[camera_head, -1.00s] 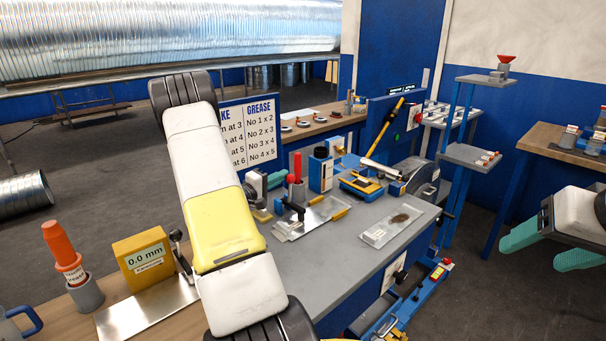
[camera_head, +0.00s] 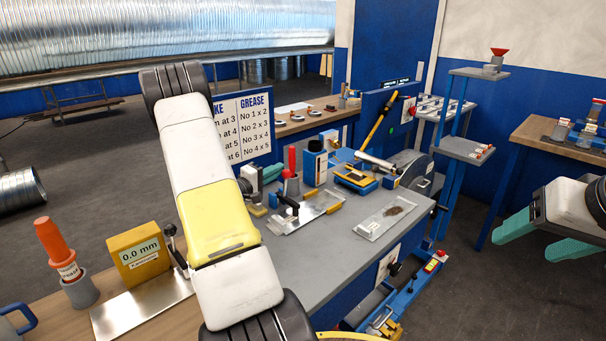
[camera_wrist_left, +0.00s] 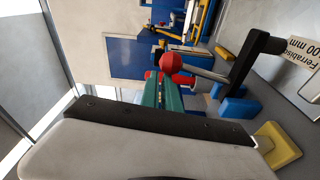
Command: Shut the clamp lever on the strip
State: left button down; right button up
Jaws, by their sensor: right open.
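The flat metal strip (camera_head: 318,207) lies under the clamp. In the left wrist view the red grip (camera_wrist_left: 172,62) sits on a grey rod that runs to a black block (camera_wrist_left: 262,45). My left gripper (camera_head: 272,173) is mostly hidden behind my arm, just left of the lever. Its teal fingers (camera_wrist_left: 165,90) lie close together beside the red grip; contact is unclear. My right gripper (camera_head: 532,240) is open and empty at the right, away from the bench.
A blue and yellow device (camera_head: 355,179) and a blue box (camera_head: 314,162) stand behind. A yellow gauge block (camera_head: 140,250) and an orange-topped tube (camera_head: 57,245) stand at left. The bench front is clear.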

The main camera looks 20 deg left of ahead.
pick_arm(q)
jog(key=s+d+r, duration=0.2)
jog(key=s+d, duration=0.2)
jog(key=s, duration=0.2)
jog(key=s+d+r, duration=0.2)
jog(key=s+d, duration=0.3)
jog(key=s, duration=0.1)
jog(key=shift+s+d+r, duration=0.25)
jog(key=shift+s, duration=0.15)
jog(key=s+d+r+m+g+h, duration=0.2)
jog(key=s+d+m+g+h, duration=0.15)
jog(key=d, duration=0.45)
jog(key=s+d+r+m+g+h, duration=0.25)
jog(key=d+g, duration=0.25)
jog(key=d, duration=0.4)
jog(key=s+d+r+m+g+h, duration=0.2)
jog(key=s+d+m+g, duration=0.15)
jog(key=d, duration=0.45)
jog(key=s+m+g+y, duration=0.4)
jog(key=s+y, duration=0.1)
jog(key=s, duration=0.2)
jog(key=shift+w+a+r+m+t+y, duration=0.25)
jog(key=shift+a+r+t+y, duration=0.7)
jog(key=shift+r+t+y, duration=0.3)
jog(key=shift+w+a+r+m+t+y, duration=0.1)
jog(key=shift+a+r+m+t+y, duration=0.1)
jog(key=shift+a+r+t+y, duration=1)
